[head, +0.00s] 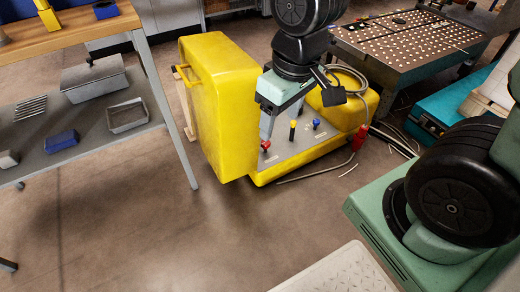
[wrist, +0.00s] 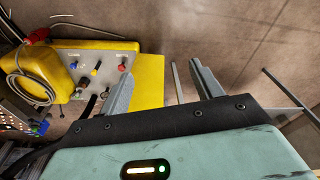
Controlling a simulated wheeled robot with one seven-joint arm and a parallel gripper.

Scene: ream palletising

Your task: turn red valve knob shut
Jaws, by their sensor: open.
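The red valve knob (head: 265,146) stands on the grey sloping panel (head: 308,148) of a yellow machine, at the panel's left end. In the wrist view the red knob (wrist: 122,67) shows just left of the left finger's tip, outside the gap between the fingers. My gripper (wrist: 162,68) is open, and its gap is empty. In the head view my gripper (head: 268,132) hangs above the panel's left end, close to the red knob. I cannot tell whether a finger touches it.
A yellow-topped black lever (head: 293,128) and a blue knob (head: 316,123) stand beside the red knob. The tall yellow housing (head: 220,95) rises left of the panel. Cables and a red connector (head: 359,137) lie at right.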

